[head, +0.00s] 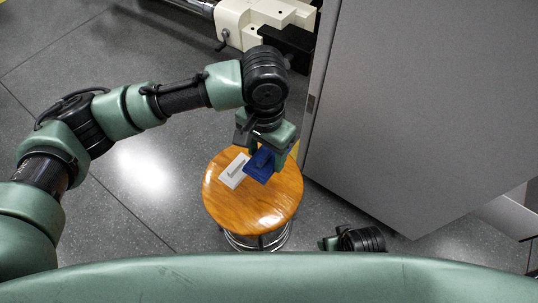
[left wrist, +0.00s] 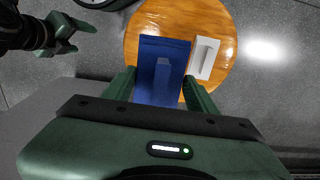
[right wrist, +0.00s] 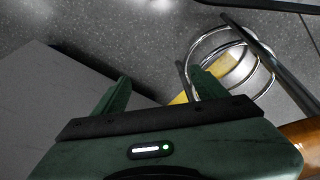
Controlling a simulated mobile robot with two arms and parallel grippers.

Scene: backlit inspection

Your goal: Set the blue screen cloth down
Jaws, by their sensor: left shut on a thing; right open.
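The blue screen cloth (head: 259,166) is a dark blue flat piece with a raised grip part. My left gripper (head: 264,146) is shut on that raised part, above the round wooden stool (head: 256,211). In the left wrist view the blue cloth (left wrist: 150,55) lies between the two green fingers (left wrist: 160,84), over the stool's seat (left wrist: 222,25). I cannot tell whether the cloth touches the seat. My right gripper (head: 331,243) is low, to the right of the stool, and open and empty in the right wrist view (right wrist: 160,88).
A white piece with a grey raised bar (head: 234,171) lies on the seat, beside the blue cloth. The front of the seat is bare. A large grey panel (head: 415,110) stands close to the right. A cream machine (head: 262,20) is at the back.

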